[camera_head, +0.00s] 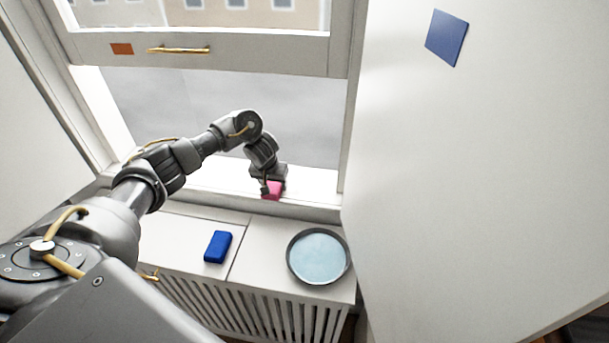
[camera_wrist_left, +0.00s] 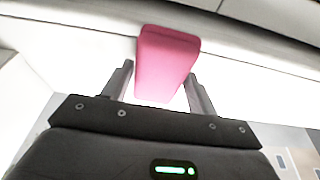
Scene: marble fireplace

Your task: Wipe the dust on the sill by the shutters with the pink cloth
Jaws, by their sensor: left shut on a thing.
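The pink cloth (camera_head: 273,189) is a small folded block at the sill by the window. My left gripper (camera_head: 265,187) is shut on it, and the gripper points down at the white sill (camera_head: 212,179). In the left wrist view the cloth (camera_wrist_left: 166,62) sits between the two fingers of my left gripper (camera_wrist_left: 156,88), over the bright sill surface. I cannot make out any dust on the sill. Whether the cloth touches the sill is hard to tell. My right gripper is not in view.
Below the sill, a white cabinet top (camera_head: 185,229) with a slatted front holds a blue block (camera_head: 218,247) and a round dark-rimmed dish (camera_head: 318,257) with a light blue inside. A window sash with a brass handle (camera_head: 180,50) hangs above. A blue square (camera_head: 447,38) is on the right wall.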

